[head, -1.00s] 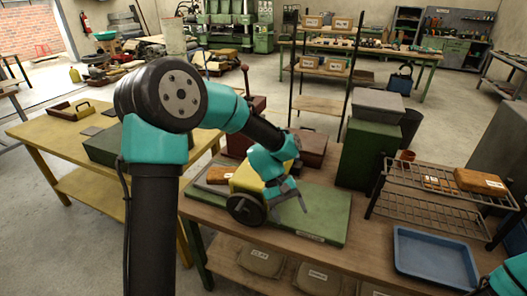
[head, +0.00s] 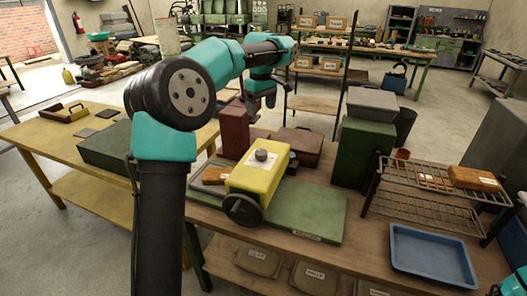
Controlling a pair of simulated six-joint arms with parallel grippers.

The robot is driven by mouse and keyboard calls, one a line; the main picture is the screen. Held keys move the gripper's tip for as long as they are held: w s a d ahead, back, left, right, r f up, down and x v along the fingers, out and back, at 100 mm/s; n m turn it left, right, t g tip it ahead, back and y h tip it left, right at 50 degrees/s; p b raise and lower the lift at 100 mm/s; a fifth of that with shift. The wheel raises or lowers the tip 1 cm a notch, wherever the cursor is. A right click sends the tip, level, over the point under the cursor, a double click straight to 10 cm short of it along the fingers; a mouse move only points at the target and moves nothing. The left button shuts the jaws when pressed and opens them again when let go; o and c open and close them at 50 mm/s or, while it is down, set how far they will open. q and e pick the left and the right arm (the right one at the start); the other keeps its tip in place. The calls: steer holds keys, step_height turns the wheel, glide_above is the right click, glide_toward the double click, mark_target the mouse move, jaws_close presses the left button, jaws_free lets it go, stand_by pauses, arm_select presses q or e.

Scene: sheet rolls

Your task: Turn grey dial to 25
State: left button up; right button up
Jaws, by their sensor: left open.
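The grey dial (head: 261,155) is a small round knob on top of a yellow machine (head: 254,181). Its markings and setting are too small to read. The machine has a dark wheel (head: 243,209) at its front and stands on a green base plate (head: 308,213) on the wooden bench. My left gripper (head: 262,106) is open and empty, raised above and behind the machine in the picture, apart from the dial. My right gripper is not in view.
A dark red block (head: 234,130) and a brown-red box (head: 297,146) stand behind the machine. A tall green cabinet (head: 362,156) stands to its right. A wire rack (head: 434,207) and a blue tray (head: 430,256) are farther right. The plate's right part is clear.

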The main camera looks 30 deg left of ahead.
mark_target(261, 152)
arm_select(q)
step_height(261, 152, down, 18)
steer(key=shift+r, duration=0.25)
stand_by(0.6)
steer(key=shift+c, duration=0.3)
steer(key=c, duration=0.9)
